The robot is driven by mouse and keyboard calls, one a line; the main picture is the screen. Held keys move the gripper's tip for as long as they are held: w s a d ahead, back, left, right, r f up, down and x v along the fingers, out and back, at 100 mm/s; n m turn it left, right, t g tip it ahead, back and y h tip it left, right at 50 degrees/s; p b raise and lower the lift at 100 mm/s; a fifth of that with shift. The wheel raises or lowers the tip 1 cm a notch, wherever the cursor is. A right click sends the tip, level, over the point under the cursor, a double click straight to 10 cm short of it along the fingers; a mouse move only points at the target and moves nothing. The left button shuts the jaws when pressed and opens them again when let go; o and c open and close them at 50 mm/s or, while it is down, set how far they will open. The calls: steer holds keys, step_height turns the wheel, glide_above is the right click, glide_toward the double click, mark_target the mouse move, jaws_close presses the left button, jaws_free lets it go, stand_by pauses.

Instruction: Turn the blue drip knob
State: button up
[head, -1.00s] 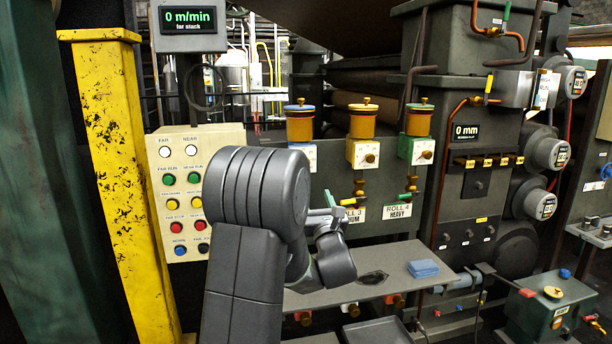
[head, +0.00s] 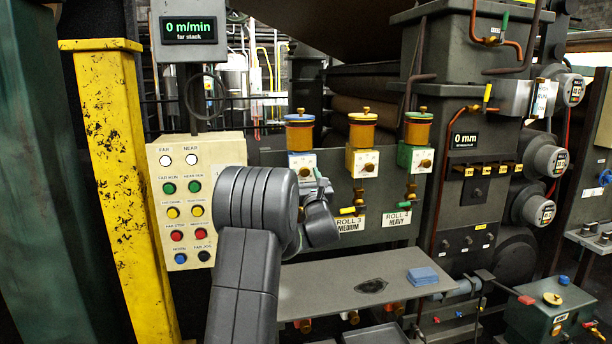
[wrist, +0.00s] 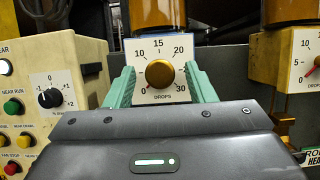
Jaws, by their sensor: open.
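The blue-trimmed drip oiler (head: 301,140) is the leftmost of three, and its white dial plate (head: 296,160) is partly hidden by my arm in the head view. In the wrist view its round brass knob (wrist: 160,73) sits on the dial marked 0 to 30 DROPS. A short red pointer shows at the knob's lower left, near 0. My gripper (wrist: 160,78) is open, with one green finger on each side of the knob. I see gaps between fingers and knob; whether they reach its depth I cannot tell.
A cream button panel (head: 185,205) stands left of the dial; a black selector knob (wrist: 50,97) on it is near my left finger. The yellow-trimmed oiler (head: 362,140) and the green-trimmed one (head: 417,140) are to the right. A grey shelf (head: 320,285) lies below.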

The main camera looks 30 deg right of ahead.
steer(key=shift+w, duration=0.15)
steer(key=c, duration=1)
steer(key=shift+o, duration=0.2)
